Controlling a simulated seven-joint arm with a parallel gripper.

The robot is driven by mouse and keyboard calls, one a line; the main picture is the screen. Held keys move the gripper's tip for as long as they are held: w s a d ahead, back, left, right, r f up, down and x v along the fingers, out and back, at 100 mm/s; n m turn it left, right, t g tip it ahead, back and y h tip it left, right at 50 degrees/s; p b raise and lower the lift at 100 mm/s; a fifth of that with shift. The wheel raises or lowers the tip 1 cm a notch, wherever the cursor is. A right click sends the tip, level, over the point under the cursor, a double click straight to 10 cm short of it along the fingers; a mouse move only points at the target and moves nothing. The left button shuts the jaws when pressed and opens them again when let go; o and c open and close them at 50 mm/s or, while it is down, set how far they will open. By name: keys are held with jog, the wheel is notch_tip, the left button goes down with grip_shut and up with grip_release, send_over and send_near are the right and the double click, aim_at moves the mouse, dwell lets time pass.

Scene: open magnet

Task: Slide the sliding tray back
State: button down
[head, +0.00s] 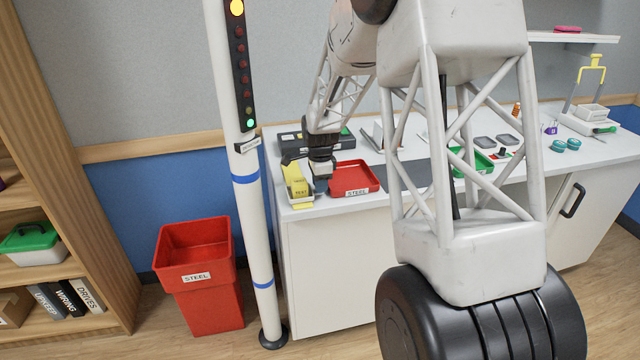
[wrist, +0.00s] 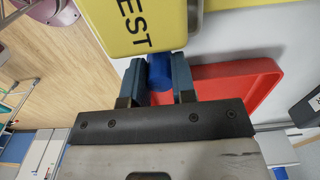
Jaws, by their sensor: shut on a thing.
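A yellow piece with black lettering, (head: 299,187) probably the sliding tray, sits in a pale holder at the front left corner of the worktop. In the wrist view its yellow face (wrist: 190,18) shows the letters "EST". A blue round knob (wrist: 160,72) sits at its edge. My gripper (head: 321,172) is low over the counter, just right of the yellow piece. Its two fingers are shut on the blue knob, one on each side. The knob's join to the yellow piece is partly hidden.
A red tray labelled STEEL (head: 355,178) lies close right of my gripper. A dark box (head: 291,140) stands behind. A white post (head: 232,165) with lights rises at the counter's left end. A red STEEL bin (head: 199,275) stands on the floor.

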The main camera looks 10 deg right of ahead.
jog(key=w, duration=1.7)
jog(key=shift+w+r, duration=0.1)
jog(key=shift+w, duration=0.1)
jog(key=c, duration=1.1)
grip_release()
jog(key=shift+w, duration=0.1)
jog(key=shift+o, duration=0.8)
notch_tip(320, 180, up, 8)
